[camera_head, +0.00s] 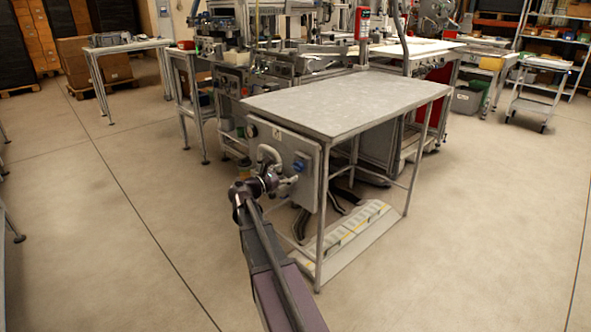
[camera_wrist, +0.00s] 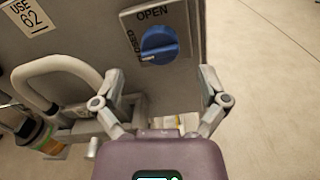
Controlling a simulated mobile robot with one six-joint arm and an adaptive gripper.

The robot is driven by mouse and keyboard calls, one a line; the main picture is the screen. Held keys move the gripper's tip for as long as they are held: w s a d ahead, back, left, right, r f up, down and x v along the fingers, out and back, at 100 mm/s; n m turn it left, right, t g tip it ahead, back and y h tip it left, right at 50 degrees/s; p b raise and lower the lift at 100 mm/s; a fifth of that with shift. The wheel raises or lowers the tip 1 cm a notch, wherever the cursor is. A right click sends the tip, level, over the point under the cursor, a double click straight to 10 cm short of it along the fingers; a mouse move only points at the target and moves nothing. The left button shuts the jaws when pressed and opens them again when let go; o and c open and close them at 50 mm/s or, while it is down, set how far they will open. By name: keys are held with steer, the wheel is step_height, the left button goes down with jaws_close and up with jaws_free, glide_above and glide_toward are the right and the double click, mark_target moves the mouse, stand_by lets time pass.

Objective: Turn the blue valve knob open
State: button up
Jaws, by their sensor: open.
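The blue valve knob (camera_wrist: 159,44) is round with a raised grip bar and sits on a plate marked OPEN above it, with more lettering on its left side. The bar lies nearly level, with a pale mark toward its left end. In the head view the knob (camera_head: 299,163) shows small on the side panel under the metal table. My gripper (camera_wrist: 160,84) is open and empty, its two fingers spread below and to either side of the knob, apart from it. In the head view my gripper (camera_head: 283,181) is just left of the knob, in front of the panel.
The grey panel (camera_wrist: 90,45) carries a "USE 62" label (camera_wrist: 28,17). A pale curved pipe (camera_wrist: 62,64) lies left of my gripper. The table (camera_head: 345,103) stands above, its front leg (camera_head: 321,225) right of the panel. Open floor (camera_head: 470,230) lies to the right.

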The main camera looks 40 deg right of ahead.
mark_target(295, 169)
steer(key=shift+w+d, duration=0.15)
steer(key=shift+d, duration=1.85)
steer(key=c, duration=1.1)
